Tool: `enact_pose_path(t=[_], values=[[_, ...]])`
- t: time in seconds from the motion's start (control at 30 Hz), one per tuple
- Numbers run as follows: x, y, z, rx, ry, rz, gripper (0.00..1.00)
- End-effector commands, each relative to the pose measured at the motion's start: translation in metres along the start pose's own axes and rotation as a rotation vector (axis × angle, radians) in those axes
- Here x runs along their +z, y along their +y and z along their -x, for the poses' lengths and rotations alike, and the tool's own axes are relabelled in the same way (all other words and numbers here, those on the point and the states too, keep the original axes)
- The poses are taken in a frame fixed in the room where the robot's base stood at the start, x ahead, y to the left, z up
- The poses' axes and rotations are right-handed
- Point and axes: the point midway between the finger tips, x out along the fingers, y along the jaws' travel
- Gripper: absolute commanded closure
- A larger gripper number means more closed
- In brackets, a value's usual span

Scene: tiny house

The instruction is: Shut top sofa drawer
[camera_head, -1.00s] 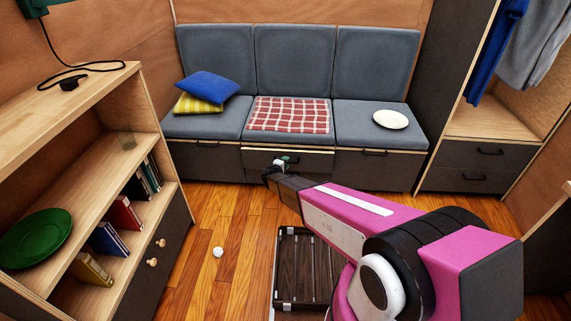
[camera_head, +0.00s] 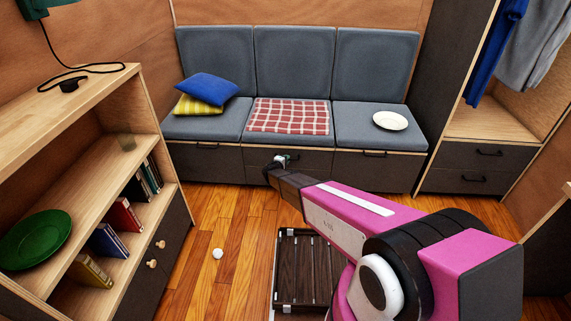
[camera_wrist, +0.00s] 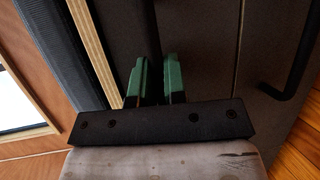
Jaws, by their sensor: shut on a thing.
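The sofa (camera_head: 290,120) stands against the back wall. Its top middle drawer (camera_head: 308,158) has a dark front that looks level with the fronts beside it. My gripper (camera_head: 281,160) is at the left part of this drawer front. In the wrist view the green fingers of my gripper (camera_wrist: 157,80) are on either side of the dark bar handle (camera_wrist: 150,35), shut on it. Part of the handle is hidden by the fingers and the wrist.
Another dark handle (camera_wrist: 294,60) is on the front beyond a seam in the wrist view. A slatted dark tray-like thing (camera_head: 300,265) lies on the floor below my arm. A small white ball (camera_head: 218,253) is on the floor. A bookshelf (camera_head: 125,170) stands at left.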

Motion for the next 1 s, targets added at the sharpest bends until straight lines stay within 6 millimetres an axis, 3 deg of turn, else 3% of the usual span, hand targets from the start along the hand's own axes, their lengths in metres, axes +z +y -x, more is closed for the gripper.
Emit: enact_pose_path(t=[0.2,0.23,0.3,0.67,1.0], values=[[-0.003,0.001,-0.004,0.002,0.005,0.0,1.0],[-0.004,0.001,-0.004,0.002,0.005,0.0,0.78],[-0.003,0.001,-0.004,0.002,0.005,0.0,0.63],[-0.001,0.001,0.008,0.001,0.005,0.0,0.63],[-0.001,0.001,0.07,0.001,0.006,0.001,0.63]])
